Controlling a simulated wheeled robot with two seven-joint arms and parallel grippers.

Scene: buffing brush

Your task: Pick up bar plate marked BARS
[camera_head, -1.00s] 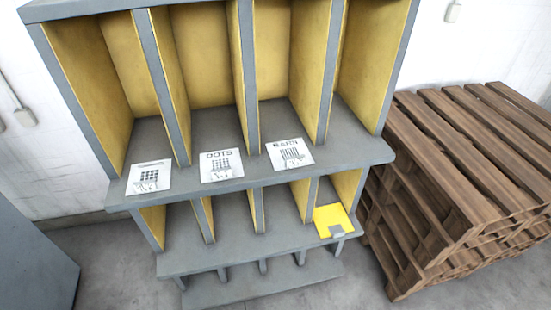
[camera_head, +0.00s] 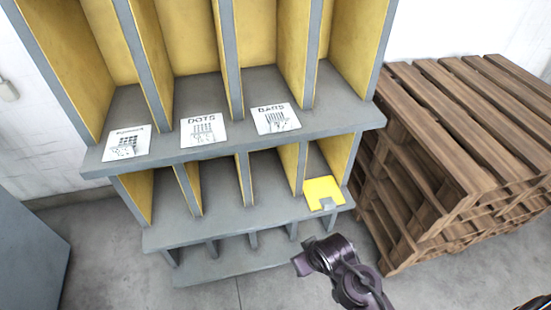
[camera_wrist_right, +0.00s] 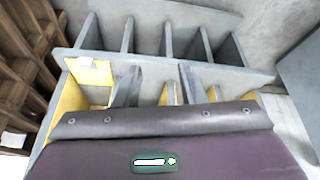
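The white square plate marked BARS (camera_head: 275,118) lies on the front of the upper shelf (camera_head: 225,155), at the right of a row of three. It bears a printed picture of bars and a hand. My right gripper (camera_head: 302,264) has come in low in the head view, in front of and below the shelves, well apart from the plate. In the right wrist view its two fingers (camera_wrist_right: 159,85) are spread with nothing between them. The BARS plate cannot be made out clearly in that view. My left gripper is not in view.
A DOTS plate (camera_head: 203,130) and another white plate (camera_head: 127,143) lie left of BARS. A yellow plate (camera_head: 322,190) with a grey tab lies on the lower shelf; it also shows in the right wrist view (camera_wrist_right: 88,72). Upright dividers separate the bays. Wooden pallets (camera_head: 450,150) stand at right.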

